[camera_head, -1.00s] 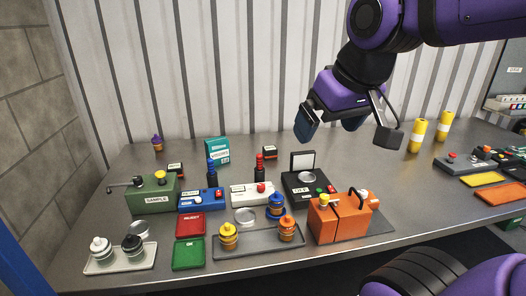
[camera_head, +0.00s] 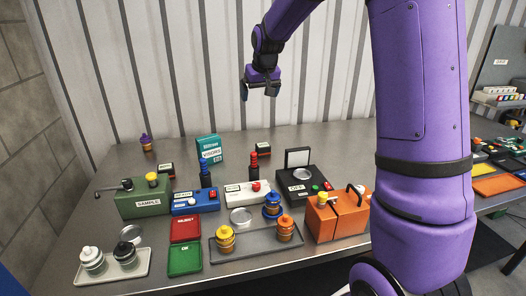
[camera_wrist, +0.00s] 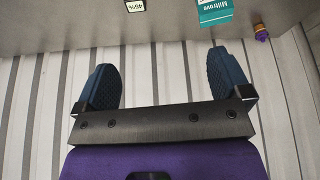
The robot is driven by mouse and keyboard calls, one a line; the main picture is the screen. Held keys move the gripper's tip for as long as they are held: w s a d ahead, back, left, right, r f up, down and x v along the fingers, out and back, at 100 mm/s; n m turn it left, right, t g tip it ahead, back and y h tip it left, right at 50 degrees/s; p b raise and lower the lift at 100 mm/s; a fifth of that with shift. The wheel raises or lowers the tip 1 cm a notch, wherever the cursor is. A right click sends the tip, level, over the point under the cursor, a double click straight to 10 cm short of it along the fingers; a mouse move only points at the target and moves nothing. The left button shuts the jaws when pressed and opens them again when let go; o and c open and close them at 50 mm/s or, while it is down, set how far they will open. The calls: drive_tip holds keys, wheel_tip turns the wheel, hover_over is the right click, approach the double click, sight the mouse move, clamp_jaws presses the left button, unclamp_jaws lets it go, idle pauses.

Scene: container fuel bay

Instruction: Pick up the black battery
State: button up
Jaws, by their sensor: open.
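A small black box (camera_head: 263,149) with a pale label stands at the back of the table, right of the teal box. In the wrist view its label (camera_wrist: 134,5) reads 45%, at the top edge, partly cut off. A similar small dark box (camera_head: 167,170) stands further left, behind the green sample machine. A black-topped jar (camera_head: 125,253) stands on the front-left tray. I cannot tell for certain which is the black battery. My gripper (camera_head: 262,90) is open and empty, high over the table's back edge near the wall; its blue fingers (camera_wrist: 165,80) are wide apart.
The teal box (camera_head: 209,149) and a purple jar (camera_head: 146,142) stand at the back. The green machine (camera_head: 148,203), black device (camera_head: 301,184) and orange unit (camera_head: 338,218) crowd the middle. The corrugated wall (camera_head: 190,70) rises close behind. My arm hides the table's right part.

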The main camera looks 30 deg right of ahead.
sight(263, 144)
drive_tip(key=shift+m+g, duration=0.3)
drive_tip(key=shift+m, duration=0.3)
drive_tip(key=w+d+f, duration=0.3)
drive_tip(key=w+f, duration=0.2)
drive_tip(key=f, duration=0.4)
drive_tip(key=w+d+f, duration=0.4)
drive_tip(key=w+f, duration=0.2)
drive_tip(key=f, duration=0.3)
drive_tip(key=w+d+f, duration=0.4)
drive_tip(key=w+f, duration=0.2)
drive_tip(key=f, duration=0.3)
drive_tip(key=shift+w+d, duration=0.1)
drive_tip(key=shift+d, duration=0.05)
drive_tip(key=shift+x, duration=2.95)
drive_tip(key=shift+d, duration=0.15)
drive_tip(key=c, duration=1.2)
drive_tip(key=shift+c, duration=0.2)
drive_tip(key=shift+r, duration=0.1)
